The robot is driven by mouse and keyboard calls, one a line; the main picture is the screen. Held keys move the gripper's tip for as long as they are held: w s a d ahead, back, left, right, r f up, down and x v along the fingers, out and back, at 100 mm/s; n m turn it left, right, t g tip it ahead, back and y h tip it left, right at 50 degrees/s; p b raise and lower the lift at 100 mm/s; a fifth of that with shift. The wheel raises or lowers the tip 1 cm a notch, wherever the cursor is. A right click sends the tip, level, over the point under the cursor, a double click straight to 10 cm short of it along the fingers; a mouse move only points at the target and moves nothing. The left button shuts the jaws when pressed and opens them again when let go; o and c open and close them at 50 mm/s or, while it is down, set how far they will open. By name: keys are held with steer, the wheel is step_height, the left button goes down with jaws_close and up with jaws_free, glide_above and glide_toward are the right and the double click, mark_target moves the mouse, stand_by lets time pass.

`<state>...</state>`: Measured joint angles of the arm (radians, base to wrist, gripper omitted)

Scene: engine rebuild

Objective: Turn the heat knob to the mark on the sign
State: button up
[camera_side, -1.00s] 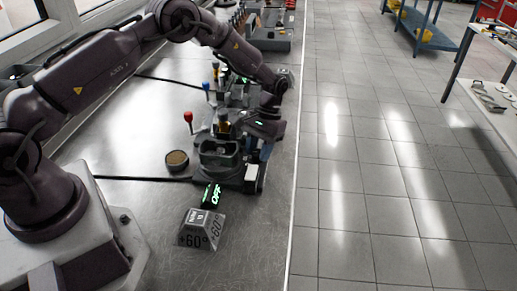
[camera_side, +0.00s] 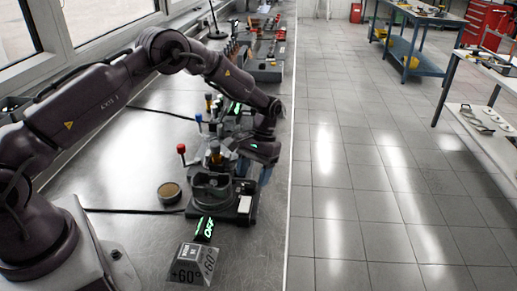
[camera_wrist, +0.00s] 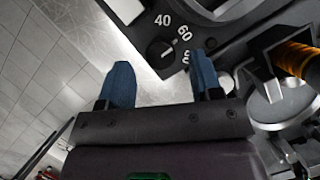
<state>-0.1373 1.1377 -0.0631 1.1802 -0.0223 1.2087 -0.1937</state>
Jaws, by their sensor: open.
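The heat knob (camera_wrist: 160,48) is a small dark round dial with a pale pointer line, on a dark panel in the wrist view. White numbers 40, 60 and one partly hidden number, which looks like 80, curve around its upper and right side. My gripper (camera_wrist: 162,80) is open and empty, its two blue fingers apart below the knob in the picture and not around it. In the side view the fingers are by the right edge of the machine (camera_side: 212,195). The sign (camera_side: 192,264) is a grey block reading +60° in the foreground. A green display (camera_side: 204,228) beside it reads OFF.
A red-topped lever (camera_side: 181,149) and a blue-topped one stand by the machines. A round brown-topped tin (camera_side: 169,192) sits left of the machine. An orange-handled part (camera_wrist: 296,58) is close on the right in the wrist view.

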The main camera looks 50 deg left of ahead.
steer(key=v, duration=1)
steer(key=shift+r, duration=0.3)
steer(key=s+d+r+m+t, duration=0.1)
steer(key=s+r+t, duration=0.4)
steer(key=s+r, duration=0.5)
steer(key=s+d+r+m+t+y, duration=0.1)
steer(key=s+r+t, duration=0.4)
steer(key=s, duration=1.5)
step_height(320, 180, up, 5)
steer(key=shift+d+r+m, duration=0.15)
steer(key=shift+d+m, duration=0.55)
steer(key=shift+d, duration=0.55)
